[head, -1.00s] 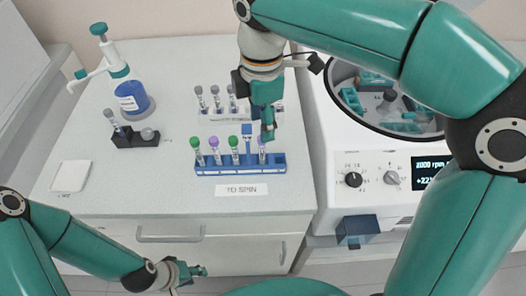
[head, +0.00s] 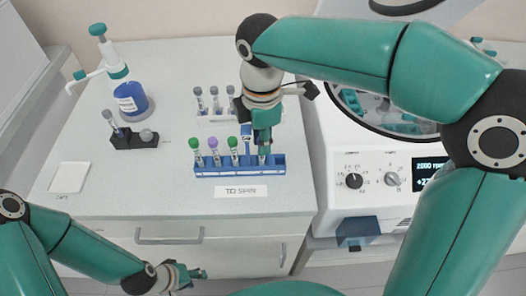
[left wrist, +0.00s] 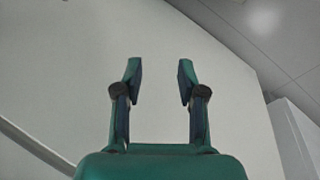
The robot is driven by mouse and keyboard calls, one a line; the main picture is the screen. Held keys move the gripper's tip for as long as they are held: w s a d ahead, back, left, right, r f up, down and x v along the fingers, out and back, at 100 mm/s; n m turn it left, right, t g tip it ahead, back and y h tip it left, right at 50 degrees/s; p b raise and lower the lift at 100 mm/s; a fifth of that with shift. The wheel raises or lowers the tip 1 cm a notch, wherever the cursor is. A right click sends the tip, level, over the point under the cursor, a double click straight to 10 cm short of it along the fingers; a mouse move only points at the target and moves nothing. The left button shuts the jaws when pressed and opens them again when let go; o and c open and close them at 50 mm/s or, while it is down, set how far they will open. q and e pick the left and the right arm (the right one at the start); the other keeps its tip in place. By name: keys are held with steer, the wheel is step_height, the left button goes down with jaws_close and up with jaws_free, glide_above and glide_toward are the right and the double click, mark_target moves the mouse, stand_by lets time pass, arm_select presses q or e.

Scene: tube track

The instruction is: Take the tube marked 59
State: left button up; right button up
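A blue rack (head: 210,172) behind the "TO SPIN" label holds several tubes. From the left they include a green-capped tube (head: 195,150), a purple-capped tube (head: 213,150) and another green-capped tube (head: 232,150). No number is readable, so I cannot tell which tube is marked 59. My right gripper (head: 264,146) points down at the rack's right end. It covers the top of the rightmost tube there, and I cannot tell whether it grips it. My left gripper (head: 197,273) is low in front of the cabinet; its fingers are apart and empty in the left wrist view (left wrist: 160,85).
A white rack with grey-capped tubes (head: 215,100) stands behind the blue one. A black holder (head: 133,140), a blue dispenser bottle (head: 132,100) and a white pad (head: 69,177) are at left. The open centrifuge (head: 350,155) stands at right.

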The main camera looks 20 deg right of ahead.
steer(key=shift+c, duration=0.6)
steer(key=shift+r, duration=0.1)
steer(key=shift+r, duration=0.45)
step_height(320, 180, up, 19)
steer(key=p, duration=0.4)
